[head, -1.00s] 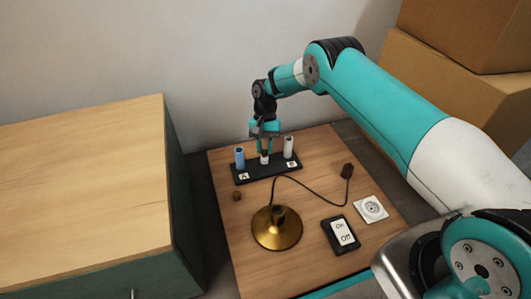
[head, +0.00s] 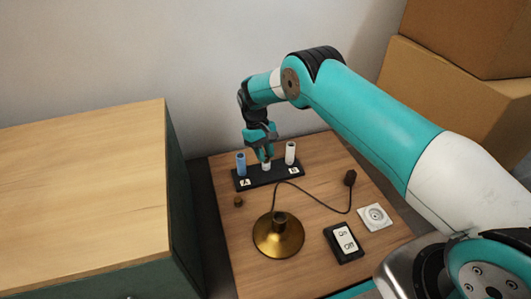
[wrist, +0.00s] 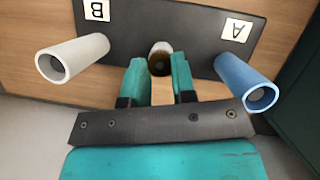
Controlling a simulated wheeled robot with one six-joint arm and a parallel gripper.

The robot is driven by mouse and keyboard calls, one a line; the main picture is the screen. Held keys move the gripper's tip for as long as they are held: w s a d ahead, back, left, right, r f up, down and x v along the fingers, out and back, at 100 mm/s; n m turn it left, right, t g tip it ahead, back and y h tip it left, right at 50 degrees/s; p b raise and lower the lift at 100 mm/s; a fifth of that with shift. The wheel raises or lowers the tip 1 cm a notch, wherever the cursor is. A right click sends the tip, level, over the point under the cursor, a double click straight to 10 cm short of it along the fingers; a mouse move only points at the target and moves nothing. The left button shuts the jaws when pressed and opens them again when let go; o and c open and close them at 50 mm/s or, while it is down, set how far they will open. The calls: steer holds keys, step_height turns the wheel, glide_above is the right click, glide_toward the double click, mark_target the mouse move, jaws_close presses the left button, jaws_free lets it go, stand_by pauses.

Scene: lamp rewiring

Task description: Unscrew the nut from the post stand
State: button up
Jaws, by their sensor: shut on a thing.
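The post stand (head: 270,178) is a black bar near the far edge of the table, with a short white middle post (head: 266,166). In the wrist view the bar (wrist: 190,20) crosses the top. The nut (wrist: 160,64) shows there as a brownish ring at the post's end. My gripper (head: 266,156) is above the middle post. In the wrist view its teal fingers (wrist: 160,72) close on the nut from both sides. How far the nut sits on the post is hidden by the fingers.
A blue tube (head: 241,163) by label A and a white tube (head: 291,152) by label B flank the fingers closely. A small brown piece (head: 238,201), brass lamp base (head: 278,238), cord plug (head: 350,177), On/Off switch (head: 343,243) and socket (head: 375,217) lie nearer.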

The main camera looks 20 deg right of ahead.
steer(key=shift+r+p, duration=1.55)
steer(key=shift+r, duration=0.3)
steer(key=shift+f, duration=0.1)
steer(key=shift+d, duration=0.1)
